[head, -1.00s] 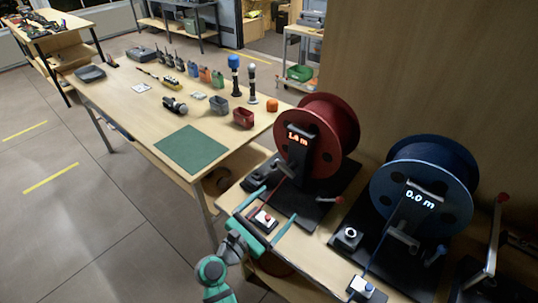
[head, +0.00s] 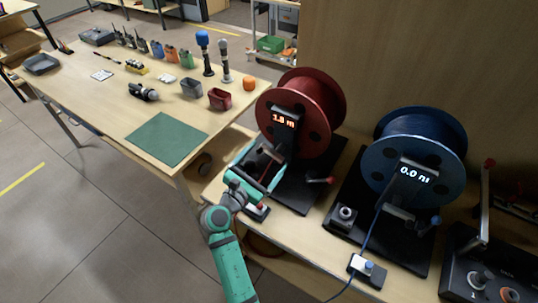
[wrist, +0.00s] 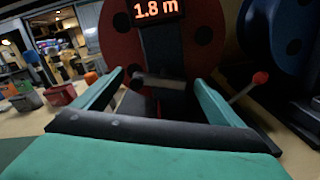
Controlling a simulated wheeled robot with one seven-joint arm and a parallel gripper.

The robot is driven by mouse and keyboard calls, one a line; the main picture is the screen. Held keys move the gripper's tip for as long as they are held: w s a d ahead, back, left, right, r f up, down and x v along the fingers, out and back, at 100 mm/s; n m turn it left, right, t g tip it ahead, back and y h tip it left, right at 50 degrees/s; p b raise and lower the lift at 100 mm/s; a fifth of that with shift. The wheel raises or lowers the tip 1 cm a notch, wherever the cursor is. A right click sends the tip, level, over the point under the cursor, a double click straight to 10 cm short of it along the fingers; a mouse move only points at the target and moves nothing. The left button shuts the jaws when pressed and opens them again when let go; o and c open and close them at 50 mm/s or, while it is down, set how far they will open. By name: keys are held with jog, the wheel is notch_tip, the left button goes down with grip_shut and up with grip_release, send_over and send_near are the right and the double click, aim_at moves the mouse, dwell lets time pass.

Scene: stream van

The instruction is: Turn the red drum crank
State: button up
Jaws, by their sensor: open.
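The red drum (head: 305,100) stands upright on its black stand, and its lit display (head: 284,121) reads 1.8 m; the wrist view shows the same reading (wrist: 157,8). My gripper (head: 270,160) is in front of the stand with its two green fingers spread. In the wrist view a dark grey crank part (wrist: 158,82) appears between the open fingers, low on the drum's front. I cannot tell whether a finger touches it. In the head view the crank is mostly hidden by my gripper. A red-knobbed lever (head: 328,180) sticks out right of the stand.
A blue drum (head: 420,150) stands to the right, reading about 0.0 m. A blue-buttoned box (head: 366,268) with a cable is in front of it. The long table (head: 105,115) at left carries a green mat (head: 166,139), bins and microphones. A red-buttoned box (head: 257,211) lies by my gripper.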

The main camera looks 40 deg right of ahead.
aim_at(273, 151)
jog(key=shift+x, duration=1.1)
jog(key=c, duration=1)
jog(key=shift+c, duration=0.2)
